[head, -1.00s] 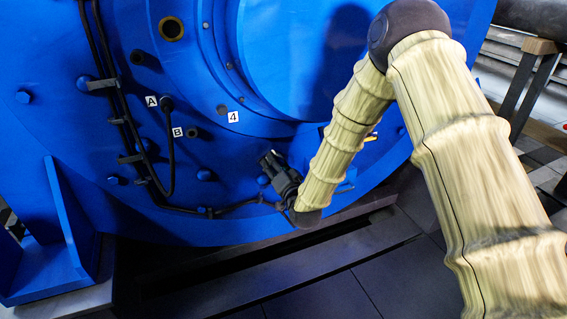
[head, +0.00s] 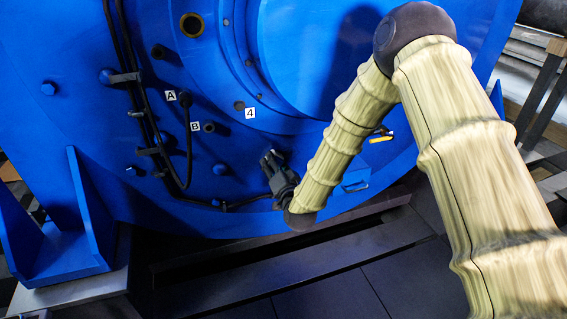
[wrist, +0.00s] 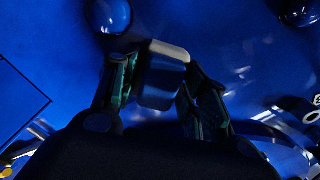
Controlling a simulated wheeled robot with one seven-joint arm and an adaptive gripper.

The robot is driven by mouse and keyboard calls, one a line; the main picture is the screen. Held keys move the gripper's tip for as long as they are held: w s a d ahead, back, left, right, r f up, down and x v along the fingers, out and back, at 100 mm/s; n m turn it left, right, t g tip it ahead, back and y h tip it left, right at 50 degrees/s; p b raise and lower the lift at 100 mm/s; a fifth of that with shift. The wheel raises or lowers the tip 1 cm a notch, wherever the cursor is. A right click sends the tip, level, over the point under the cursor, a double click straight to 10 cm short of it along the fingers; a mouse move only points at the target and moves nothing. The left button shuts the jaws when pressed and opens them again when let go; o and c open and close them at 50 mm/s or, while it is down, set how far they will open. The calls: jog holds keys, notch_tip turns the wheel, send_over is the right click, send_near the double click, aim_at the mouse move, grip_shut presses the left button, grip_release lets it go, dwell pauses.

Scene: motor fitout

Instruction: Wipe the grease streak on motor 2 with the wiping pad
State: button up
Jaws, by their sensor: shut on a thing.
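The big blue motor (head: 130,215) fills most of the head view; I see no number on it that tells whether it is motor 2. My gripper (head: 269,160) is in front of its lower face, below and right of the label 4. In the wrist view my gripper (wrist: 165,95) is shut on the wiping pad (wrist: 162,78), a dark block with a pale top edge. The blue surface lies beyond the pad; I cannot tell whether they touch. I cannot make out the grease streak for certain in either view.
Black cables (head: 187,150) run down the motor past labels A and B. A valve with a yellow handle (head: 381,138) is right of my forearm. A blue bracket (head: 60,235) stands at lower left. Rounded blue bolt heads (wrist: 108,12) stand out near my gripper in the wrist view.

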aim_at(301, 150)
jog(key=shift+r+p, duration=0.35)
jog(key=shift+w+d+p, duration=0.2)
jog(key=shift+w+d, duration=0.2)
jog(key=shift+d, duration=0.75)
jog(key=shift+w+d+p, duration=0.2)
jog(key=shift+w+d, duration=0.15)
jog(key=shift+d, duration=0.8)
jog(key=shift+w+d+p, duration=0.2)
jog(key=shift+w+d, duration=0.2)
jog(key=shift+d, duration=0.75)
jog(key=shift+w+d+r+p, duration=0.1)
jog(key=shift+w+d+p, duration=0.2)
jog(key=shift+d, duration=0.5)
jog(key=shift+w+d+p, duration=0.1)
jog(key=shift+w+d, duration=0.25)
jog(key=shift+d, duration=0.45)
jog(key=shift+c, duration=0.3)
jog(key=shift+s, duration=0.1)
